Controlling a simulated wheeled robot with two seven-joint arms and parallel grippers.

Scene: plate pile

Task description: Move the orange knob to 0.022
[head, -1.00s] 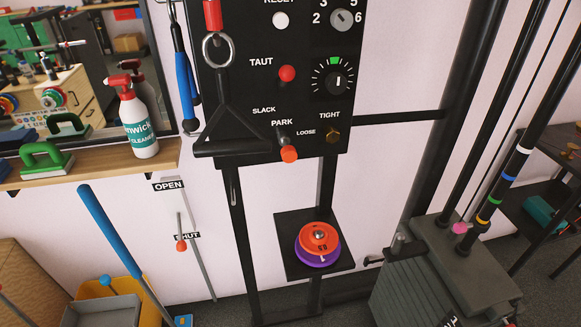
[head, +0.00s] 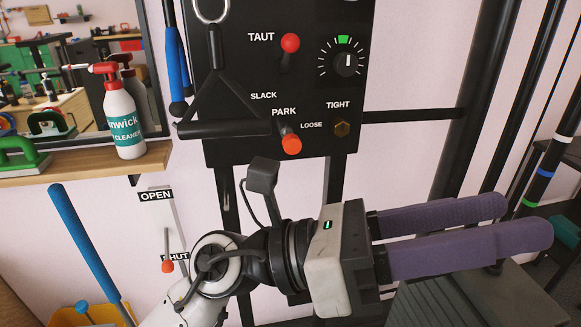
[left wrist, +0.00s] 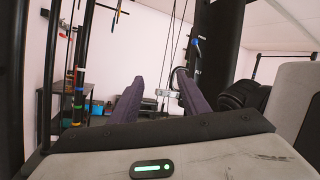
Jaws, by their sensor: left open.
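An orange-red knob (head: 291,144) sits on a short lever under the PARK label, on the lower part of the black panel (head: 225,150). A smaller orange knob (head: 168,266) is on the slim wall lever, close to the SHUT label and below OPEN. I cannot tell from the pictures which of the two the task names. My left gripper (head: 525,219) is open, with its two purple fingers apart and pointing right, below and to the right of the panel. It touches neither knob. Its fingers also show in the left wrist view (left wrist: 158,82) with nothing between them. My right gripper is not in view.
A spray bottle (head: 124,120) stands on the wooden shelf (head: 90,165).

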